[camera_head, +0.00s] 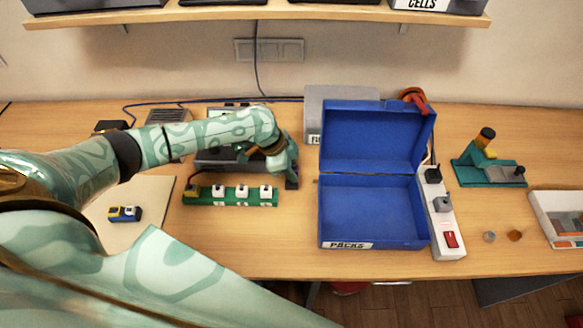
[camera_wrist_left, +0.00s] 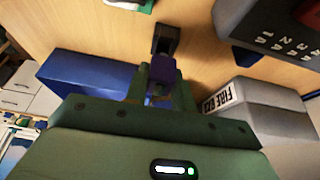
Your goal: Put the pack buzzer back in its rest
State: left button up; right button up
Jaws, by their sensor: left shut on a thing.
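My left gripper (camera_head: 288,168) is over the table between the green strip and the blue box. In the left wrist view its fingers (camera_wrist_left: 161,88) are shut on a small dark purple piece, which I take for the pack buzzer (camera_wrist_left: 162,68). A black block (camera_wrist_left: 167,38), which may be the rest, shows just beyond the held piece. I cannot tell whether the two touch. In the head view the dark shape (camera_head: 292,184) under the fingertips is too small to separate into parts. My right gripper is not in view.
The open blue PACKS box (camera_head: 372,210) stands close to the right of the left gripper and looks empty. The green strip (camera_head: 232,201) with white modules is left of it. A grey case (camera_head: 340,97) stands behind. A power strip (camera_head: 450,225) lies beside the box.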

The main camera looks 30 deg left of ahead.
pick_arm(q)
jog(key=shift+f+b, duration=0.8)
jog(key=shift+f, duration=0.4)
jog(key=o, duration=1)
jog(key=shift+o, duration=0.2)
jog(key=p+v, duration=0.3)
jog(key=v, duration=1.3)
jog(key=shift+r, duration=0.15)
